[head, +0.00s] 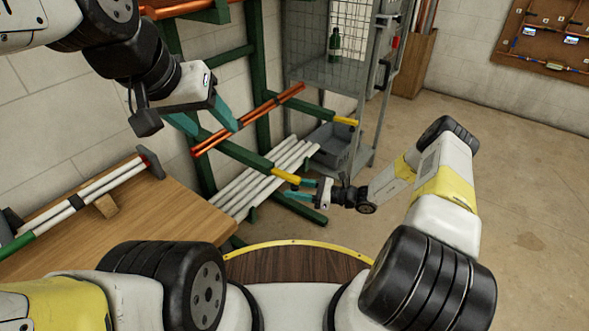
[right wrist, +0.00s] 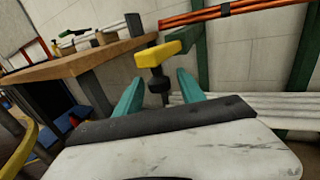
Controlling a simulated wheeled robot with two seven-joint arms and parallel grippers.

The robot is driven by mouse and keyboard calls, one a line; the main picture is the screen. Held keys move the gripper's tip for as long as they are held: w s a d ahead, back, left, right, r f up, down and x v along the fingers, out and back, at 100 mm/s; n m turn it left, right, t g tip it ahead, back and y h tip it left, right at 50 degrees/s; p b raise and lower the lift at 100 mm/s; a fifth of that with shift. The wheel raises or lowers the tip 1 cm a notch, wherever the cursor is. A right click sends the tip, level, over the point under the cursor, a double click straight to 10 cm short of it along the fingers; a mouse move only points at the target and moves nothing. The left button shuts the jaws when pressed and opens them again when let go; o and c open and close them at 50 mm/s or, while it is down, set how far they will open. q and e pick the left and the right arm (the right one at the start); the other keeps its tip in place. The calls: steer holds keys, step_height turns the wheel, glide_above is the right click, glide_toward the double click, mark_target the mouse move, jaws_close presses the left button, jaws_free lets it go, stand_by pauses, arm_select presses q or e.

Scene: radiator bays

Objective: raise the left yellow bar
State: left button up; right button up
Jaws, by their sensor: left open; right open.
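Two green rack arms end in yellow bars. The left yellow bar (head: 286,176) is the nearer one, low and to the left; it also shows in the right wrist view (right wrist: 160,52), with a dark piece under it. The right yellow bar (head: 345,121) is further back. My right gripper (head: 291,188) is open and empty, its teal fingers just beside the left yellow bar. In the right wrist view the bar lies above and between the fingertips; I cannot tell whether they touch. My left gripper (head: 214,130) is open and empty, high in front of the rack.
Copper pipes (head: 250,118) and white tubes (head: 262,180) lie on the green rack arms. A wooden bench (head: 150,220) with white tubes stands at left. A metal cage shelf (head: 320,75) with a green bottle stands behind, with a grey bin (head: 335,147) beneath. The floor at right is clear.

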steer(key=shift+c, duration=0.5)
jaws_close()
stand_by(0.8)
